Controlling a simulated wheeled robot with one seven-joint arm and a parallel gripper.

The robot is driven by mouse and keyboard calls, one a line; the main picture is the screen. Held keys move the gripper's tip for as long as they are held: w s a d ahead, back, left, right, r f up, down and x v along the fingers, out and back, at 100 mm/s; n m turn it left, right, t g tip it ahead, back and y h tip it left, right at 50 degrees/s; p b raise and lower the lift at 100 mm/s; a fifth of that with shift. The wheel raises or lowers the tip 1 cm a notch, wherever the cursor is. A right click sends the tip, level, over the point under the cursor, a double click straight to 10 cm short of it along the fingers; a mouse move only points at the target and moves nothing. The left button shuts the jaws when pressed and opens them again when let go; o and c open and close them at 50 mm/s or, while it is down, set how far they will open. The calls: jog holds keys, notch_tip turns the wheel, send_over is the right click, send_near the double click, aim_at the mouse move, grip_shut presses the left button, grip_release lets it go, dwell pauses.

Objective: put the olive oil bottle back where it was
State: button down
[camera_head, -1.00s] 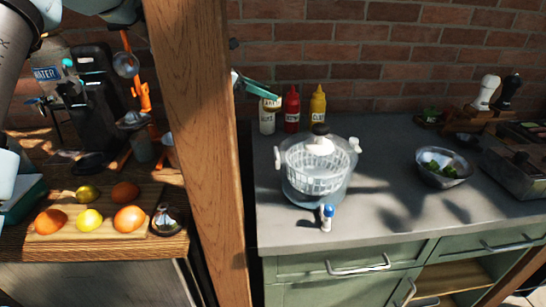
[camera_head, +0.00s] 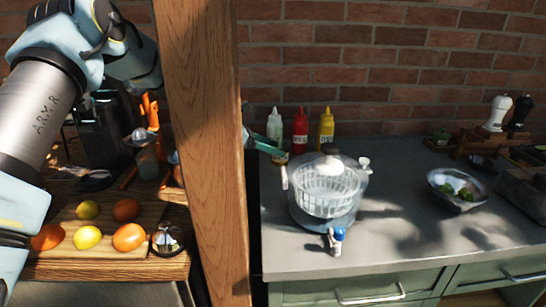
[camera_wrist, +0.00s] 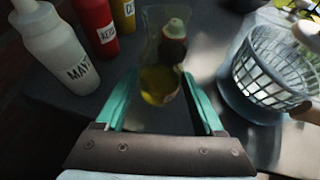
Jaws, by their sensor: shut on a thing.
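In the head view my gripper (camera_head: 272,147) reaches out from behind the wooden post, left of the salad spinner and in front of the mayo bottle. There the oil bottle is mostly hidden, and I cannot tell whether its base touches the counter.
Mayo (camera_head: 275,126), ketchup (camera_head: 300,132) and mustard (camera_head: 326,129) bottles stand by the brick wall. The salad spinner (camera_head: 327,193) is close on the right. A wooden post (camera_head: 205,150) stands in front of my arm. A metal bowl (camera_head: 440,184) is farther right.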

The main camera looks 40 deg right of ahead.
aim_at(273, 163)
jog(key=shift+f+p, duration=0.5)
jog(key=shift+f, duration=1.3)
jog(key=shift+f, duration=0.2)
grip_release()
jog(key=shift+r, duration=0.25)
jog(key=shift+w+a, duration=0.2)
jog(key=shift+a, duration=0.15)
jog(key=b+v, duration=0.3)
jog(key=v, duration=0.8)
jog(key=shift+r, duration=0.15)
